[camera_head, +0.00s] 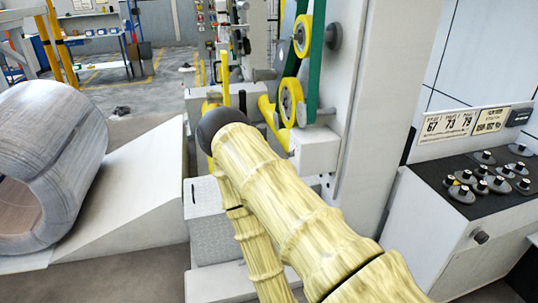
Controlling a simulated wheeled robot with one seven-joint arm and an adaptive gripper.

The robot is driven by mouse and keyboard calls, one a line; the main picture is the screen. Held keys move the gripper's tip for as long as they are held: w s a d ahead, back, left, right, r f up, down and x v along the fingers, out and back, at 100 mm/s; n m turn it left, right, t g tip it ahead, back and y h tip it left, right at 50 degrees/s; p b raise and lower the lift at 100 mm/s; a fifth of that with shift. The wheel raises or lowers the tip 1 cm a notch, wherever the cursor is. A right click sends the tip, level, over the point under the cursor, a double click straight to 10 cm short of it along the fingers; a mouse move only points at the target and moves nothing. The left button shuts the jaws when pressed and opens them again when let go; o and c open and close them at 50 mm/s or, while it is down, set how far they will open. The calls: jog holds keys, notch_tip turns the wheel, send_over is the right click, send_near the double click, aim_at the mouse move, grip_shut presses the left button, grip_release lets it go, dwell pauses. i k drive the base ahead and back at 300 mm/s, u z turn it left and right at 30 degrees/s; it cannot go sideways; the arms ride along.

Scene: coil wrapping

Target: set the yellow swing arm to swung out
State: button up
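A yellow arm-like part (268,113) shows beside the machine column, partly hidden behind my own pale yellow arm. It sits next to a lower yellow-rimmed wheel (291,99). I cannot tell for sure that this is the swing arm, or how far it is swung. My arm reaches from the bottom right up to a dark rounded joint near the middle. My gripper is not visible.
A large wrapped coil (62,150) lies at left beside a pale sloped block (140,205). A green belt (317,65) runs by an upper yellow wheel (303,36). The white column (385,90) and control console (455,225) stand right. Open floor (150,100) shows at back left.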

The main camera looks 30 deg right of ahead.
aim_at(216, 96)
jog(key=z, duration=0.55)
jog(key=k, duration=1.25)
jog(key=z, duration=0.05)
jog(key=i, duration=0.35)
jog(key=u, duration=1.15)
jog(key=i, duration=1.7)
jog(key=z, duration=1.05)
jog(key=i, duration=0.55)
jog(key=z, duration=0.6)
